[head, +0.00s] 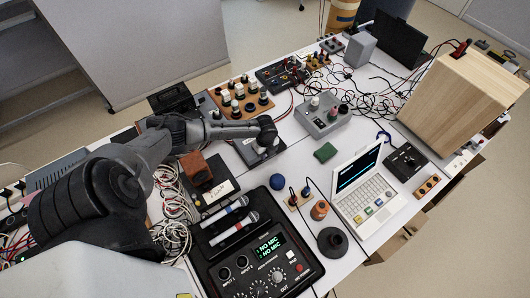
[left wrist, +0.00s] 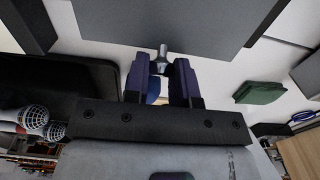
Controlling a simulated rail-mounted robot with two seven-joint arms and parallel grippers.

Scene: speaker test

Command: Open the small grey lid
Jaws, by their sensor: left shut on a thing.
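The small grey lid (head: 246,153) is in the middle of the table in the head view, partly hidden under my left gripper (head: 266,140). In the left wrist view a flat grey panel, which looks like the lid (left wrist: 190,22), fills the upper middle. A small metallic knob (left wrist: 162,52) stands at its edge, between the fingertips of my left gripper (left wrist: 161,68). The left gripper is shut on this knob. I cannot tell whether the lid is lifted. My right gripper is not in view.
A mixer with two microphones (head: 262,262), a blue ball (head: 277,182), a green block (head: 325,152) and an orange-brown block (head: 196,172) lie close by. A grey box with knobs (head: 323,118) stands behind right. A white laptop (head: 363,198) and wooden box (head: 462,100) are at right.

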